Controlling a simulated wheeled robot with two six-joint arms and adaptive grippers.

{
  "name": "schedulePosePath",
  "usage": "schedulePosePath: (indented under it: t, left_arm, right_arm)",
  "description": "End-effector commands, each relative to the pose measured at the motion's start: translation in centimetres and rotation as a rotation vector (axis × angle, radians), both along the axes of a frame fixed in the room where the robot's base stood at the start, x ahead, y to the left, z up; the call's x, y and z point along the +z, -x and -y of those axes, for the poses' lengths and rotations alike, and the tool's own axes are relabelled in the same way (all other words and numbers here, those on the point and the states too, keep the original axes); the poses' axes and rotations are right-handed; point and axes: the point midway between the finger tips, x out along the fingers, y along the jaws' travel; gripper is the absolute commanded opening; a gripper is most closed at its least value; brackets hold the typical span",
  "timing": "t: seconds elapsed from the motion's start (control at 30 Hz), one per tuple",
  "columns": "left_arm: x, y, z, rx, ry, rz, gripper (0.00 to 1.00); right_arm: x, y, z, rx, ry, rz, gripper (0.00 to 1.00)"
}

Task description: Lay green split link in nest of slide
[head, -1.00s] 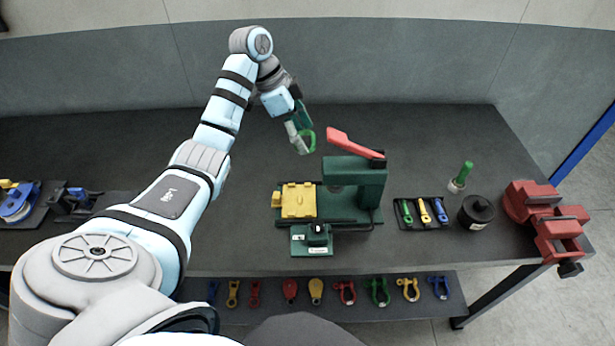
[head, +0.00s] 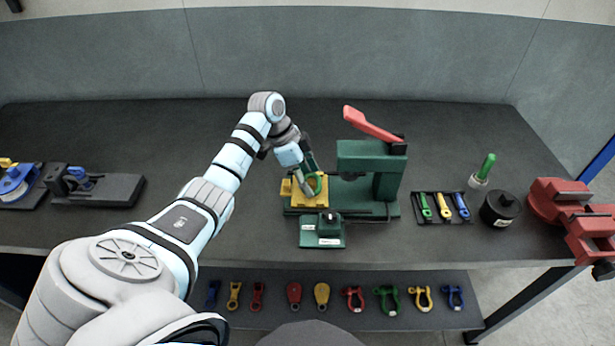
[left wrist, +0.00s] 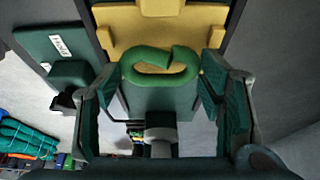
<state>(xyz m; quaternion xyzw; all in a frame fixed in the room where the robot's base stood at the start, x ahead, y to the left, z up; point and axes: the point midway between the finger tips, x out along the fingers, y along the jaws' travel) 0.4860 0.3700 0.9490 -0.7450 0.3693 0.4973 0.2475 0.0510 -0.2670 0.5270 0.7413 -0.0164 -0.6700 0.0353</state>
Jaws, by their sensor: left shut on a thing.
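The green split link (head: 317,183) is an open loop. It also shows in the left wrist view (left wrist: 160,62), its gap facing the top right. My left gripper (head: 311,186) is shut on it and holds it over the yellow slide (head: 290,188) on the green press (head: 372,165). In the left wrist view the slide (left wrist: 120,28) lies just beyond the link. The gripper and link cover part of the slide. I cannot tell whether the link touches it, and its nest is not clear. My right gripper is not in view.
A red lever (head: 370,124) rises from the press. A small green block (head: 308,234) stands in front. To the right are a tray of links (head: 457,219), a black pot (head: 499,208) and a red vise (head: 557,199). The table behind is clear.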

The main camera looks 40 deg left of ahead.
Motion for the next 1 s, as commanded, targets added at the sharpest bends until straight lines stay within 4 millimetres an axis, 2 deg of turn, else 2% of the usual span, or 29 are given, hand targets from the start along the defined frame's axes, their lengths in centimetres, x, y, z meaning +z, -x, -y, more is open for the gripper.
schedulePosePath:
  t: [0.53,0.57,0.6,0.67,0.7,1.0]
  left_arm:
    - [-1.3,0.1,0.1,-0.001,0.002,-0.005,0.01]
    - [-1.3,0.1,0.1,0.000,0.003,-0.006,0.66]
    - [-1.3,0.1,0.1,-0.001,0.003,-0.007,0.72]
    - [-1.4,0.1,0.1,-0.001,0.003,-0.007,0.82]
    - [-1.3,0.1,0.1,0.000,0.002,-0.006,0.83]
    - [-1.0,0.0,0.0,0.000,0.001,-0.002,0.83]
  right_arm:
    - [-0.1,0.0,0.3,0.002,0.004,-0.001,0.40]
    - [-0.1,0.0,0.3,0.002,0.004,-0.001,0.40]
    - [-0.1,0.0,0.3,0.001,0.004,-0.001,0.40]
    - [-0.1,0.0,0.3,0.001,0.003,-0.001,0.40]
    - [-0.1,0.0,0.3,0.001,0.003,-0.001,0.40]
    - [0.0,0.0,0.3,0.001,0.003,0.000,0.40]
